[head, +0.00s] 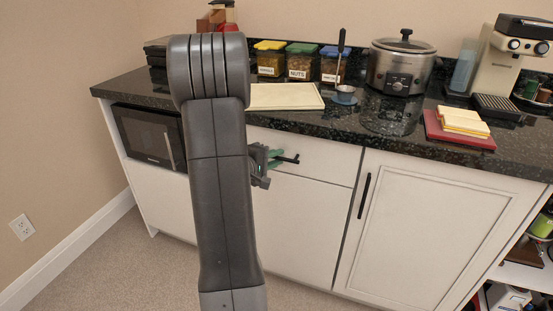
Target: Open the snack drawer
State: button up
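The white drawer (325,160) is under the dark countertop, above a white cabinet front. Its front looks flush with the cabinet, so it appears shut. The drawer's black bar handle (291,159) shows only at its right end. My own arm hides much of the gripper and the left part of the drawer. I cannot tell whether the fingers are closed on the handle or touching it.
A microwave (150,137) sits left. A cabinet door (420,230) with a vertical handle is right. Carpet is in front.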

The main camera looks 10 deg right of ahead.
jog(key=shift+w+d, duration=0.1)
jog(key=shift+d, duration=0.1)
grip_shut()
jog(key=shift+a, duration=0.1)
